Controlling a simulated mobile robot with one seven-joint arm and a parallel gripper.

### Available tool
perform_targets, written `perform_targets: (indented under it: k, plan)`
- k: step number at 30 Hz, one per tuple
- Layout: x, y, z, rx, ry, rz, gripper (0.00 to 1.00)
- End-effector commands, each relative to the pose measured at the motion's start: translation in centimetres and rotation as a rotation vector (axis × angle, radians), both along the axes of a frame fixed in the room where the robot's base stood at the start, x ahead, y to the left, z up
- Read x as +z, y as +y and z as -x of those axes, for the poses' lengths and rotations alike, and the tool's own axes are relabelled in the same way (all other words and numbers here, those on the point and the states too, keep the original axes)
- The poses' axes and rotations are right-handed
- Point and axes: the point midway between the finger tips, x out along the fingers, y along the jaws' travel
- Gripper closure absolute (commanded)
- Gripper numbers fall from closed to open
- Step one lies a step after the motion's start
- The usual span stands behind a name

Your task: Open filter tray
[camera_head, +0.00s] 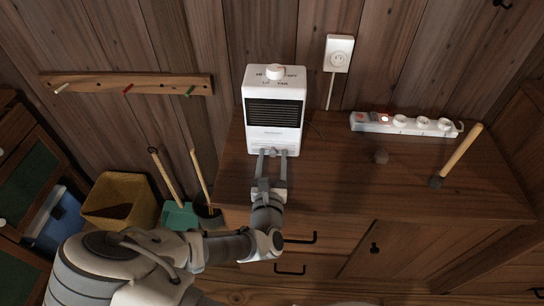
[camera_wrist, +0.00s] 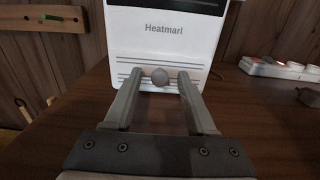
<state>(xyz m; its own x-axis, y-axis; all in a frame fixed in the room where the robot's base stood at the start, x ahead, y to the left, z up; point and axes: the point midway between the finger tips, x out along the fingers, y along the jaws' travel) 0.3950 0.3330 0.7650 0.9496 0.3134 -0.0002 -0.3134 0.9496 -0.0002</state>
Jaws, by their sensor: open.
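A white heater (camera_head: 272,132) stands upright on the wooden cabinet top, against the plank wall. It has a dark grille, a knob on top and the word "Heatmarl" on its front. The tray looks flush with the front. My gripper (camera_head: 271,153) is open in front of the heater's base.
A wall socket (camera_head: 339,54) is behind. A yellow bin (camera_head: 119,196) stands at left.

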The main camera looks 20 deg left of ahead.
Motion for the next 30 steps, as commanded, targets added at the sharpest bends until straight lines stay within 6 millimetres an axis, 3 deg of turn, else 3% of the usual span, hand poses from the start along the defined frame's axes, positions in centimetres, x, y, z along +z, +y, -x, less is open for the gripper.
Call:
perform_targets:
  k: [3, 12, 30]
  plan:
    - [0.0, 0.0, 0.0, 0.0, 0.0, 0.0, 0.45]
    - [0.0, 0.0, -0.01, 0.0, 0.0, 0.0, 0.99]
    - [0.01, 0.01, -0.02, 0.0, 0.0, 0.0, 1.0]
